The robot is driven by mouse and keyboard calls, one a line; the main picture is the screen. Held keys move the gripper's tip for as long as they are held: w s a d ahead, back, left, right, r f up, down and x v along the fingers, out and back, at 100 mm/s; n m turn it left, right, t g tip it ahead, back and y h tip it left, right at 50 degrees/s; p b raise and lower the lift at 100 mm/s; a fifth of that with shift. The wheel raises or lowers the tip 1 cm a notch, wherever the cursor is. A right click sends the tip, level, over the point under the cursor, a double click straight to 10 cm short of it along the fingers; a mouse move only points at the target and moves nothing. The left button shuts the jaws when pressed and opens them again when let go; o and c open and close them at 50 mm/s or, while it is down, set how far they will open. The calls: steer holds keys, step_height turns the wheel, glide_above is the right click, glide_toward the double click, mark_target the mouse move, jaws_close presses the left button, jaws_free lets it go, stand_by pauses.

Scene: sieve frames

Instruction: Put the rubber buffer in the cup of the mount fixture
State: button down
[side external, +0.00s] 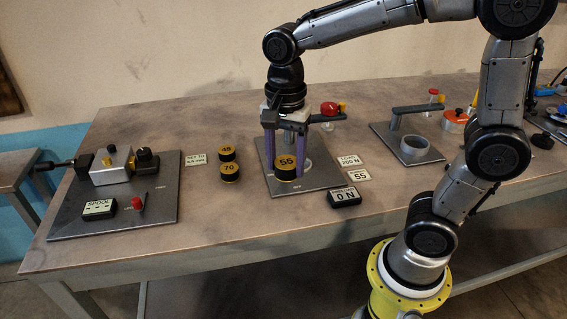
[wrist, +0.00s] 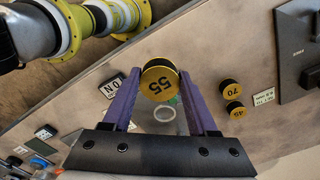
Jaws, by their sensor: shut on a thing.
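A round black rubber buffer with a yellow top marked 55 (side external: 287,164) is between the purple fingers of my gripper (side external: 285,168). The wrist view shows the same buffer (wrist: 160,80) at the fingertips, a finger on each side. It is over the middle plate; I cannot tell whether it touches the plate. A pale ring on that plate (wrist: 165,113) shows beside the buffer. A grey ring-shaped cup (side external: 415,150) stands empty on the plate to the right, under a lever arm; it looks like the mount fixture's cup.
Buffers marked 45 (side external: 227,152) and 70 (side external: 230,171) stand left of the middle plate. A display reading 0 N (side external: 345,197) and small label cards lie right of it. A vise-like gauge plate (side external: 155,215) is at far left. A red-knobbed lever (side external: 329,110) stands behind my gripper.

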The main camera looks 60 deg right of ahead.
steer(key=shift+s+n, duration=0.3)
steer(key=shift+n, duration=0.1)
steer(key=s+d+r+m, duration=0.1)
steer(key=s+d, duration=0.5)
steer(key=d, duration=0.6)
steer(key=shift+m, duration=0.3)
steer(key=w+d+f, duration=0.1)
steer(key=w+f, duration=0.2)
steer(key=w, duration=0.1)
steer(key=w+d+f, duration=0.2)
steer(key=w+f, duration=0.1)
steer(key=w, duration=0.1)
steer(key=w+d+f, duration=0.2)
steer(key=w+f, duration=0.1)
steer(key=w, duration=0.1)
steer(key=shift+w+d, duration=0.15)
steer(key=shift+w+d+f, duration=0.1)
steer(key=shift+w+f, duration=0.05)
steer(key=shift+f, duration=0.8)
steer(key=shift+w+f, duration=0.1)
steer(key=shift+f, duration=0.85)
steer(key=shift+f, duration=0.1)
steer(key=shift+c, duration=0.9)
jaws_free()
steer(key=shift+f, duration=0.1)
